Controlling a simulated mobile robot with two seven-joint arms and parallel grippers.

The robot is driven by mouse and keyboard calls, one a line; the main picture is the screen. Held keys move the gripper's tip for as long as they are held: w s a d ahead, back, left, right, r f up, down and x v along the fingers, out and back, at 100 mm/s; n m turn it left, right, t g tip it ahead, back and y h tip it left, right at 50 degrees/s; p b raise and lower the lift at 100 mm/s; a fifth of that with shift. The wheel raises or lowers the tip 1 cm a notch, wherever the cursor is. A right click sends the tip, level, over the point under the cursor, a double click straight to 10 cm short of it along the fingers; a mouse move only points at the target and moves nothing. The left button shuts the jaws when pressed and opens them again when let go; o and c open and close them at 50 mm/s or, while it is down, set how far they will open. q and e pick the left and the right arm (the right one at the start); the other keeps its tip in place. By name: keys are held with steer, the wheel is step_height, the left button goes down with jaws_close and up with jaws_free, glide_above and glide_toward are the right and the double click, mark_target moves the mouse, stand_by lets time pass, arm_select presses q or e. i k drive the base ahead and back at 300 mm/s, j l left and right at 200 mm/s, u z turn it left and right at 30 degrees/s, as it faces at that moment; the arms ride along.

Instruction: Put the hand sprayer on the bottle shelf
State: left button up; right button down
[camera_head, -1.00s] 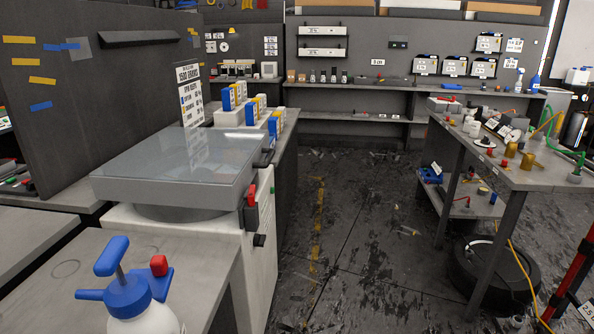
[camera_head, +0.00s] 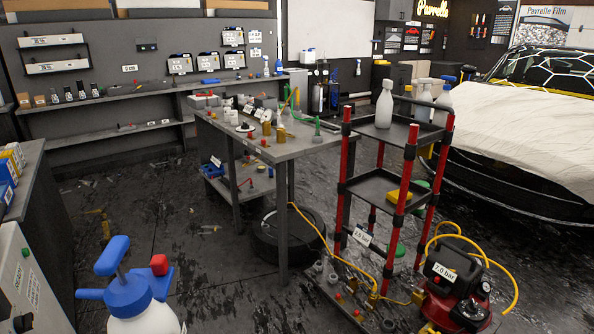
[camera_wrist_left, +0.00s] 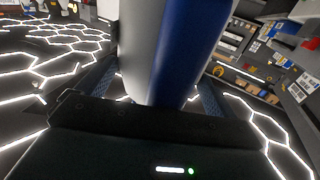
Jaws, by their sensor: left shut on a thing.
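The hand sprayer (camera_head: 128,292), a white bottle with a blue pump head and a red button, is at the lower left of the head view, upright and close to me. In the left wrist view its white and blue body (camera_wrist_left: 155,50) stands between the fingers of my left gripper (camera_wrist_left: 155,97), which is shut on it. My right gripper is not in view. No shelf is plainly marked as the bottle shelf. White spray bottles (camera_head: 385,106) stand on the top tray of a red-posted cart (camera_head: 400,141), and blue-and-white bottles (camera_head: 278,67) stand on the back bench.
A grey worktable (camera_head: 300,146) with small tools stands mid-room. A red compressor (camera_head: 455,300) with a yellow hose sits on the floor right of the cart's foot. A car under a white cover (camera_head: 520,115) is at the right.

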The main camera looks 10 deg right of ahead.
mark_target(398, 136)
steer(key=i+z, duration=0.15)
steer(key=z, duration=0.3)
steer(key=i+z, duration=0.15)
steer(key=z, duration=0.3)
steer(key=i+z, duration=0.1)
steer(key=z, duration=0.35)
steer(key=i+j+z, duration=0.25)
steer(key=z, duration=0.2)
steer(key=i+j+z, duration=0.15)
steer(key=j+z, duration=0.3)
steer(key=i+j+z, duration=0.15)
steer(key=j, duration=0.25)
steer(key=i+j+z, duration=0.2)
steer(key=j, duration=0.6)
steer(key=i+j, duration=0.1)
steer(key=j, duration=0.35)
